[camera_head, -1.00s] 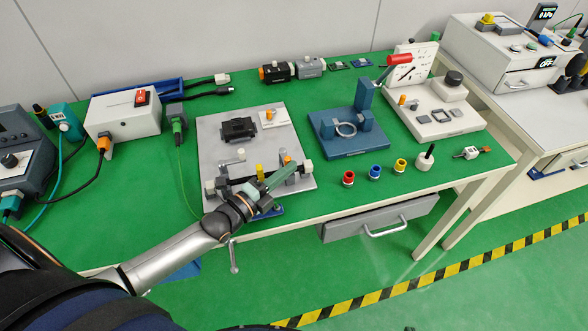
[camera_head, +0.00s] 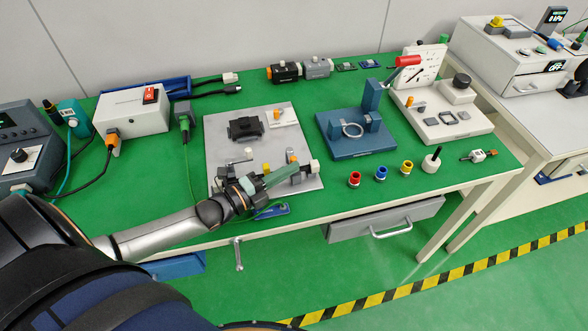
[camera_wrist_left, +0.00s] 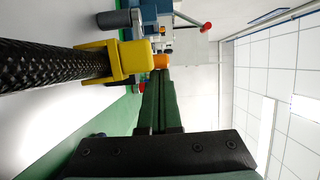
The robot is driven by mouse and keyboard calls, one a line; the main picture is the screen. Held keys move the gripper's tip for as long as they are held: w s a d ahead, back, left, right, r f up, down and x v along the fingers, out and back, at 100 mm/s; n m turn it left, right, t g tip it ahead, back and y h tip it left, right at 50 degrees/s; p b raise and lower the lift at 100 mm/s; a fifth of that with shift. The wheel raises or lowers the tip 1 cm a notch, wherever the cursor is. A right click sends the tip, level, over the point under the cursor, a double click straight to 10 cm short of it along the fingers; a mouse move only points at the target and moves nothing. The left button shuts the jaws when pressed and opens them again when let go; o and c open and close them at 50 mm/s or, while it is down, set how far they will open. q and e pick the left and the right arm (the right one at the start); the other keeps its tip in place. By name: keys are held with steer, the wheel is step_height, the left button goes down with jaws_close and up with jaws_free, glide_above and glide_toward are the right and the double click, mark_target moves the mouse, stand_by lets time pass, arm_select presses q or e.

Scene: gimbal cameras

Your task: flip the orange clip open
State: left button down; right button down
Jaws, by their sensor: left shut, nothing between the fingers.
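The orange clip (camera_head: 291,158) sits near the right end of the black corrugated tube at the front of the grey plate (camera_head: 222,138). A yellow clip (camera_head: 266,168) is to its left; in the left wrist view this yellow clip (camera_wrist_left: 128,58) is around the tube (camera_wrist_left: 40,66). My left gripper (camera_head: 296,172) is shut and empty, with its green fingers just in front of the tube. In the left wrist view, the orange clip (camera_wrist_left: 161,61) shows just beyond the fingertips (camera_wrist_left: 160,74). The fingers partly hide the tube; contact cannot be told. My right gripper is not in view.
A white end block (camera_head: 314,166) is right of the orange clip. A black block (camera_head: 245,129) stands farther back on the plate.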

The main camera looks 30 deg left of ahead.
arm_select(q)
steer(key=shift+s+a, duration=0.2)
steer(key=shift+a, duration=0.3)
steer(key=shift+s+a+r+p, duration=0.1)
steer(key=shift+a+p, duration=0.25)
steer(key=shift+a, duration=0.35)
steer(key=shift+s+d, duration=0.1)
steer(key=shift+d, duration=0.05)
stand_by(0.6)
